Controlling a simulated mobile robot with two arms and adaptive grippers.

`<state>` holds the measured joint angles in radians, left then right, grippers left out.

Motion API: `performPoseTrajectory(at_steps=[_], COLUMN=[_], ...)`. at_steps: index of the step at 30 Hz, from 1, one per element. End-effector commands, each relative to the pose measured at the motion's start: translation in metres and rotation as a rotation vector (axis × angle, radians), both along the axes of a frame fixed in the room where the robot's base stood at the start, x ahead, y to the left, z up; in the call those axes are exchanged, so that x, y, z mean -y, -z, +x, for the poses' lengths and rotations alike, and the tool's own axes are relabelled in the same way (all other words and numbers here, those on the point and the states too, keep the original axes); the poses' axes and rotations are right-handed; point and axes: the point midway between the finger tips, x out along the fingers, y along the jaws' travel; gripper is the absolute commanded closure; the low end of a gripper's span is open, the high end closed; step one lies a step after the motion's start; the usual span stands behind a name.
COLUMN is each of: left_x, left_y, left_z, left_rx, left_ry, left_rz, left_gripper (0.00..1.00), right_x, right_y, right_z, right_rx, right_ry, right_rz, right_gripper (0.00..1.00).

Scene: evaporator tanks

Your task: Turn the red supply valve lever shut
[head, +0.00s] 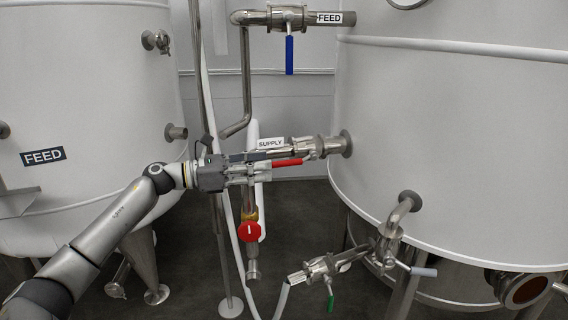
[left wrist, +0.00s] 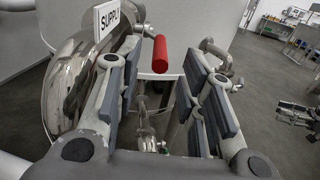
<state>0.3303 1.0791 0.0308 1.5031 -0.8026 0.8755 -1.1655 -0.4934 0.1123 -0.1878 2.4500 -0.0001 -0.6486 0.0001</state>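The red supply valve lever (head: 288,162) lies roughly level beside the pipe marked SUPPLY (head: 270,143), left of the right-hand tank. In the left wrist view the red lever (left wrist: 160,54) stands between the two finger pads, near the tips, with gaps on both sides. My left gripper (head: 268,166) is open and reaches in from the left along the supply pipe. Its fingers (left wrist: 174,62) look spread and hold nothing. The valve body is partly hidden behind the gripper and the label. My right gripper does not show in the head view.
A blue lever (head: 289,55) hangs from the upper FEED pipe. A round red knob (head: 249,231) and a valve with a green lever (head: 330,302) are below. Thin upright pipes stand close to my left gripper. Large tanks (head: 450,130) flank the gap.

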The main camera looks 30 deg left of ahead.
Motion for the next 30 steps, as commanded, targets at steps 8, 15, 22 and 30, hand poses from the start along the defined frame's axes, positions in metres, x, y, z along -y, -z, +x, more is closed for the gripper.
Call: performPoseTrajectory(at_steps=[8,15,22,30], left_x=[0.025,0.040,0.043,0.043], left_y=[-0.002,-0.001,0.000,0.000], left_z=[0.027,0.043,0.047,0.046], left_rx=[0.003,0.001,-0.001,-0.001], left_ry=[0.001,0.000,0.000,0.000], left_rz=[-0.001,-0.002,-0.001,-0.001], left_gripper=[0.64,0.64,0.64,0.77], right_x=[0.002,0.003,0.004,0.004], right_y=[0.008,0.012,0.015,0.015], right_z=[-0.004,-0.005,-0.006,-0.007], right_rx=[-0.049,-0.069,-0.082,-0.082], right_ry=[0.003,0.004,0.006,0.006], right_rz=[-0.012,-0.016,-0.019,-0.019], right_gripper=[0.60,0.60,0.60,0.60])
